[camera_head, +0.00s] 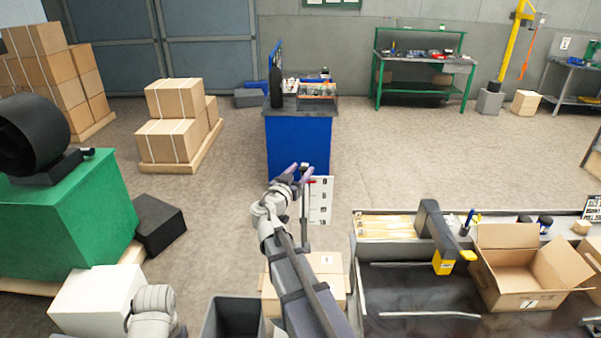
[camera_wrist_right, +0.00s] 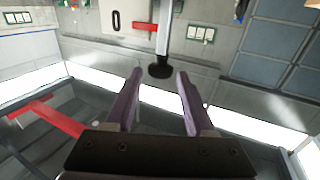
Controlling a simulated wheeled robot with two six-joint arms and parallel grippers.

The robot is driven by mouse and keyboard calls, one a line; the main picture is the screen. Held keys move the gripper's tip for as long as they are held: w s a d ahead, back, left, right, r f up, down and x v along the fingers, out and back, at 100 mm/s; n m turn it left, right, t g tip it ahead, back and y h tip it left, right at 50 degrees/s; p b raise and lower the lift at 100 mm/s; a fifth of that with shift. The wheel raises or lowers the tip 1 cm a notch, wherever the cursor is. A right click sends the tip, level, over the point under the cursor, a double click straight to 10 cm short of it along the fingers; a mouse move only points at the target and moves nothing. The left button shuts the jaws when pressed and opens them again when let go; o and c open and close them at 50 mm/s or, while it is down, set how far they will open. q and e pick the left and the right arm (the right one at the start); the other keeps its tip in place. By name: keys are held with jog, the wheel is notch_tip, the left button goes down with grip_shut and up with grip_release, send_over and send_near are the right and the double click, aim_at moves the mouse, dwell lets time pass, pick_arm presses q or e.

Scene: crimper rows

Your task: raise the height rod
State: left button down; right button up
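The height rod is a thin grey upright bar (camera_head: 303,207) beside my right forearm in the head view. In the right wrist view it shows as a pale rod (camera_wrist_right: 163,35) with a black round end (camera_wrist_right: 160,71) and a red piece (camera_wrist_right: 145,29) beside it. My right gripper (camera_head: 299,170) has its purple fingers apart. In the right wrist view the open fingertips (camera_wrist_right: 159,74) lie either side of the black end with gaps visible; I cannot tell the depth between them. My left gripper is out of view.
A white panel with dark marks (camera_head: 321,203) stands just right of the rod. A blue cabinet (camera_head: 298,147) stands behind. A workbench (camera_head: 410,300) with an open carton (camera_head: 515,275) is at right. A green block (camera_head: 65,215) is at left. Open floor lies between.

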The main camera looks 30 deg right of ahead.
jog(key=shift+o, duration=0.8)
jog(key=shift+f, duration=0.1)
jog(key=v, duration=0.7)
jog(key=shift+s+a, duration=0.25)
jog(key=shift+a, duration=0.05)
jog(key=s+a+f+n+g+y+b, duration=0.25)
jog(key=s+a+f, duration=0.25)
jog(key=a+f, duration=0.3)
jog(key=s+a+f+n+g+y+b, duration=0.1)
jog(key=s+a+f+n+g+y, duration=0.35)
jog(key=f, duration=0.65)
jog(key=s+a+f+n+g+y, duration=0.2)
jog(key=s+a+f+n+y, duration=0.1)
jog(key=s+a, duration=0.3)
jog(key=s+a+f+n+g+y+b, duration=0.1)
jog(key=s+a+f+n+y, duration=0.2)
jog(key=s+a, duration=0.3)
jog(key=a+f+n, duration=0.1)
jog(key=a, duration=0.4)
jog(key=shift+f+n+g, duration=0.25)
jog(key=shift+n+g, duration=0.05)
jog(key=shift+g, duration=0.1)
